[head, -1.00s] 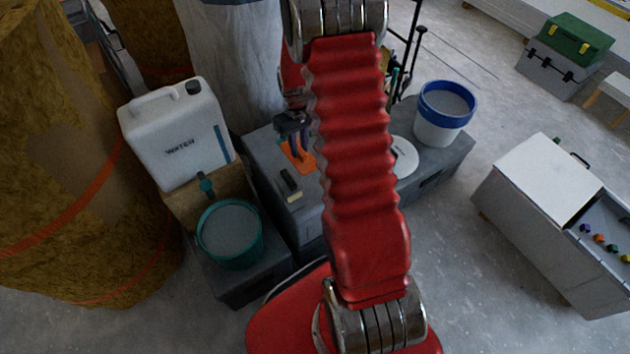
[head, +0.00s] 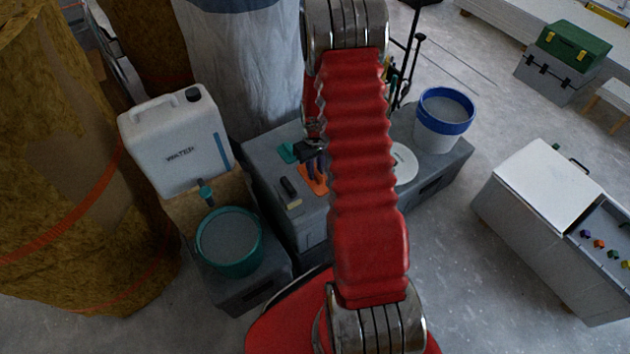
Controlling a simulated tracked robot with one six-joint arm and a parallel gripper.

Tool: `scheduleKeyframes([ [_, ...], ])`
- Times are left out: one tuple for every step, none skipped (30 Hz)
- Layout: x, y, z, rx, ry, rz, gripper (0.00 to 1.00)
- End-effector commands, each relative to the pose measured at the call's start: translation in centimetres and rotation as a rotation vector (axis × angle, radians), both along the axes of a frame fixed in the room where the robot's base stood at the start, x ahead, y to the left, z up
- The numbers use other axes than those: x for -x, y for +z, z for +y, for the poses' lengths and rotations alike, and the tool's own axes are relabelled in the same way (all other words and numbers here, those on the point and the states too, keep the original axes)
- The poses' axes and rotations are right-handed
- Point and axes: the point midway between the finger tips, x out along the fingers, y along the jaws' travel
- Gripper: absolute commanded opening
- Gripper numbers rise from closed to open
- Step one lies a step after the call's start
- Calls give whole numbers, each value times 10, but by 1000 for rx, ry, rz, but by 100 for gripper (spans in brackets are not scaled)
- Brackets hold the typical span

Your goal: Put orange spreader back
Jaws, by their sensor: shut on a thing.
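The orange spreader (head: 313,182) shows as a small flat orange piece at the grey bench top, left of my red arm. My gripper (head: 317,168) is shut on it from above. My arm hides part of the gripper and of the spreader's right side. I cannot tell whether the spreader touches the bench or hangs just above it. A teal flat piece (head: 288,152), perhaps another spreader, lies on the bench just left of my gripper.
The grey bench (head: 263,160) also bears a dark block-like tool (head: 289,188), a white disc (head: 404,164) and a blue-rimmed bucket (head: 443,120). A white water can (head: 178,140) and a teal bucket (head: 229,241) stand left. A grey cabinet (head: 540,185) stands right, across clear floor.

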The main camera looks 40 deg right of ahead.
Motion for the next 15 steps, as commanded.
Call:
scheduleKeyframes([
  [0,-8,0,-1,0,2,0],
  [0,-11,0,-1,0,2,0],
  [0,-14,0,-1,0,1,0],
  [0,-16,0,0,0,0,0],
  [0,-17,0,0,0,-1,0],
  [-1,-18,0,1,0,-1,0],
  [-1,-18,0,1,0,-2,0],
  [-1,-19,0,1,0,-2,0],
  [-1,-18,0,1,0,-2,0],
  [-1,-18,0,1,0,-2,0],
  [-1,-18,0,1,0,-2,0],
  [-1,-18,0,1,0,-2,0],
  [-1,-18,0,1,0,-2,0],
  [-1,-18,0,1,0,-1,0],
  [-1,-19,0,0,0,-1,0],
])
